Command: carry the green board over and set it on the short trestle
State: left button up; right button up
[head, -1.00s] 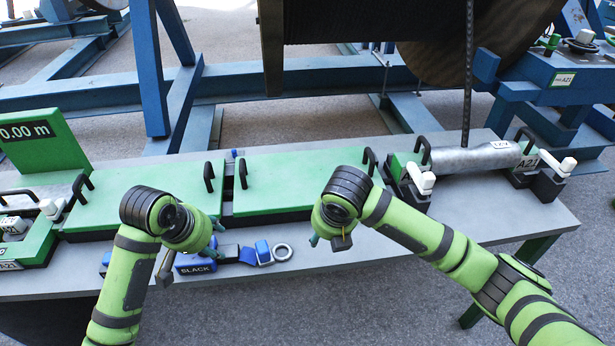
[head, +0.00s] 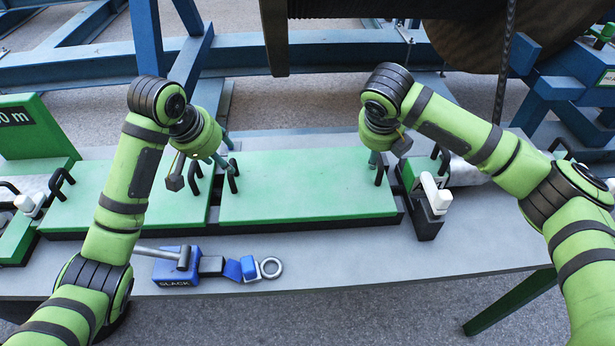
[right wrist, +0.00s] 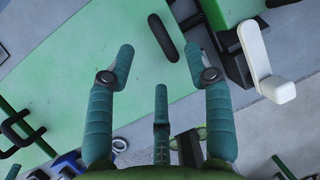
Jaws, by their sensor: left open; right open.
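The green board (head: 305,190) lies flat in the middle of the grey bench, with a black handle standing at each end. My left gripper (head: 223,154) is open beside the left handle (head: 233,177), and I cannot tell whether it touches it. My right gripper (head: 376,160) is open over the board's right end, at the right handle (head: 379,174). In the right wrist view its open fingers (right wrist: 160,72) are apart, and the handle (right wrist: 163,38) lies just beyond the fingertips, between their lines. I cannot make out the short trestle in these views.
A second green board (head: 110,195) lies close on the left. A blue SLACK tool (head: 175,268) with a metal ring (head: 271,268) lies at the bench's front. A white-levered clamp (head: 434,195) stands right of the board. Blue steel framing runs behind the bench.

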aim_at(233, 165)
pick_arm(q)
jog(key=shift+x, duration=3.7)
pick_arm(e)
jog(key=shift+x, duration=3.65)
jog(key=shift+w, duration=0.1)
pick_arm(q)
grip_shut()
pick_arm(e)
grip_shut()
pick_arm(q)
jog(key=shift+r, duration=0.15)
pick_arm(e)
jog(key=shift+r, duration=0.1)
